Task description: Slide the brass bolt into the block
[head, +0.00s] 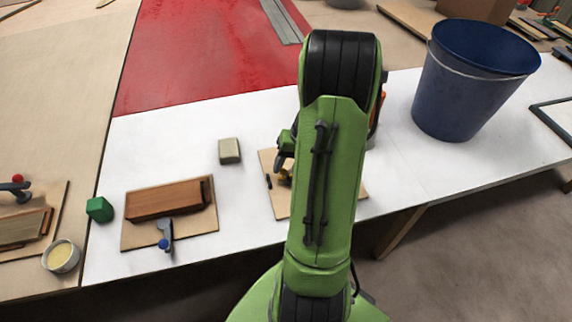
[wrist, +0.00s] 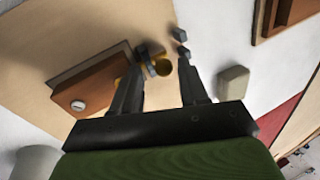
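In the wrist view a brass bolt knob (wrist: 163,67) shows at a dark bracket (wrist: 147,58) beside a brown block (wrist: 95,86) on a tan board (wrist: 60,45). My gripper (wrist: 160,68) is open, its two fingers apart, with the knob between them and a clear gap to the right finger. Two small dark grey pieces (wrist: 181,42) stand just past the right fingertip. I cannot tell how far the bolt's rod reaches. In the head view the brass part (head: 285,176) shows at the left edge of my arm, which hides most of that board (head: 279,204).
A beige block (head: 229,151) stands on the white table left of the board. A blue bucket (head: 464,90) stands right of my arm.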

